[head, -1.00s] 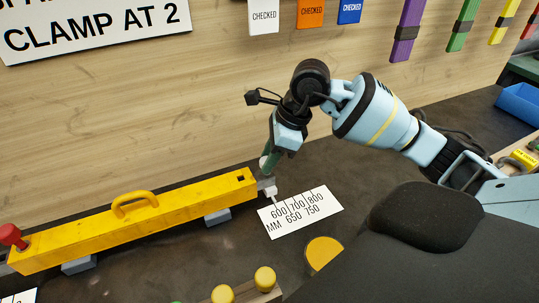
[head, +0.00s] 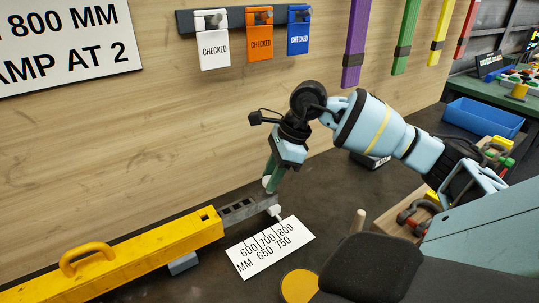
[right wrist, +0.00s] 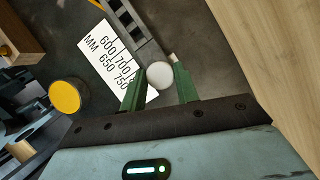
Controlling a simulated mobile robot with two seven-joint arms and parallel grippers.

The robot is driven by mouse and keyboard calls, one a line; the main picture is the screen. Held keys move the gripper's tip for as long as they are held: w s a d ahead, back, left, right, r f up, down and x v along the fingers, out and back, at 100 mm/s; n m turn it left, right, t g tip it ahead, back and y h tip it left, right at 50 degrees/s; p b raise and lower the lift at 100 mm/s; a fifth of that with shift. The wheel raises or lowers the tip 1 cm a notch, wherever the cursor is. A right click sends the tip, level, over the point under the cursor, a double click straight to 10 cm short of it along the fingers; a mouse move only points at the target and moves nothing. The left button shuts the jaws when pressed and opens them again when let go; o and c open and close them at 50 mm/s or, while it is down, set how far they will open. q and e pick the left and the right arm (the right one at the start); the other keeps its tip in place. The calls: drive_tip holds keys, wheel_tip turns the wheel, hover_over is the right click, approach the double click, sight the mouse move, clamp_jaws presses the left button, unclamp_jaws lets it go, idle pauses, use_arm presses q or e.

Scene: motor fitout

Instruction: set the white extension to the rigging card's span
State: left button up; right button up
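The yellow beam (head: 150,252) lies at the lower left of the head view. Its grey extension bar (head: 247,208) sticks out of the right end, with a white pointer (head: 276,211) at its tip. The pointer is close to the 800 mark of the white scale card (head: 270,247); exact alignment is unclear. The rigging card (head: 65,42) shows "800 MM" and "AMP AT 2", partly cut off. My left gripper is out of view.
White, orange (head: 260,38) and blue tags hang on the wooden wall. A yellow disc (head: 299,285) lies in front of the scale card. A blue bin (head: 484,117) stands at the right.

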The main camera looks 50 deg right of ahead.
drive_tip(key=o, duration=0.4)
drive_tip(key=shift+v, duration=3.95)
